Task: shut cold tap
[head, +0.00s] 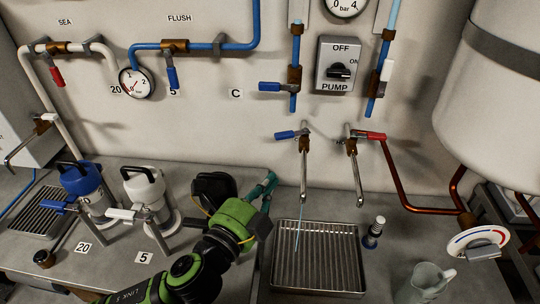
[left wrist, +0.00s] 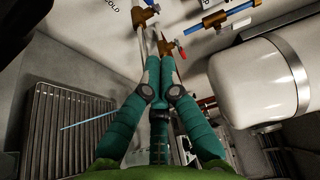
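The cold tap (head: 304,143) is on the wall in the head view. Its blue lever (head: 285,135) points left, and a thin stream of water (head: 298,232) falls from its spout (head: 303,185). The stream also shows in the left wrist view (left wrist: 88,121). My left gripper (head: 268,183) is below and left of the blue lever, apart from it. In the left wrist view its teal fingers (left wrist: 158,68) come together at the tips with nothing seen between them. The tap's brass body (left wrist: 147,10) is beyond the tips. My right gripper is not in view.
A hot tap with a red lever (head: 370,135) is just right of the cold tap. A ribbed drain tray (head: 320,258) lies below both. A small cylinder (head: 375,230) and a jug (head: 428,283) stand to the right. A large white tank (head: 495,85) hangs at upper right.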

